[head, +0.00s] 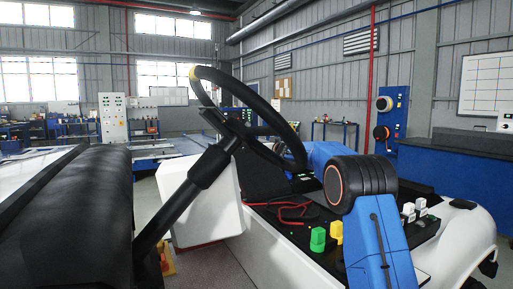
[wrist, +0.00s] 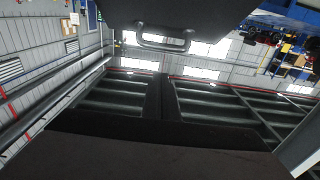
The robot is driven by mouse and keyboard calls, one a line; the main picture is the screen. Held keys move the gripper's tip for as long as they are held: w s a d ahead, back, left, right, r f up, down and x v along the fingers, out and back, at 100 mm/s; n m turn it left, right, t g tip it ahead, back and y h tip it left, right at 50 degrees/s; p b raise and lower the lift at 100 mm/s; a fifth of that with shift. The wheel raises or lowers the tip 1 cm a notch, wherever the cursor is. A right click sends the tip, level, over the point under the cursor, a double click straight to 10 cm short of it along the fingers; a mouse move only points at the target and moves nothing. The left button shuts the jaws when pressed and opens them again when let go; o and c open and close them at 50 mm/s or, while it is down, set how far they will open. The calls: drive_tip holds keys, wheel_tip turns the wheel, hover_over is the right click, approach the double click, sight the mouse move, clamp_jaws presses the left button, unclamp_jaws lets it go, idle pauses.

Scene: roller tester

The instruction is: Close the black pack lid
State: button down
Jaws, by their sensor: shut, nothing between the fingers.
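In the wrist view a dark flat panel (wrist: 215,14) with a grey U-shaped handle (wrist: 163,39) hangs in from the top edge. It looks like the black pack lid. In the head view a black upright panel (head: 262,160) stands behind the steering wheel, on the white vehicle. It may be the same lid, raised. My blue arm with its black joint reaches in front of it from the lower right. My gripper's fingers do not show in either view, so their distance from the handle cannot be told.
A black steering wheel (head: 292,135) on a thick column (head: 190,185) crosses the head view. A black seat (head: 75,215) is at left. Red cables (head: 290,210), a green knob (head: 318,240) and a yellow knob (head: 336,231) sit on the white vehicle (head: 285,262).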

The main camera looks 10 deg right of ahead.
drive_tip(key=shift+w+a+f, duration=0.3)
drive_tip(key=shift+w+f, duration=0.15)
drive_tip(key=shift+w, duration=0.45)
drive_tip(key=shift+w+a+f, duration=0.3)
drive_tip(key=shift+w+f, duration=0.1)
drive_tip(key=shift+w, duration=0.55)
drive_tip(key=shift+w+a+f, duration=0.3)
drive_tip(key=shift+w+f, duration=0.15)
drive_tip(key=shift+w, duration=0.45)
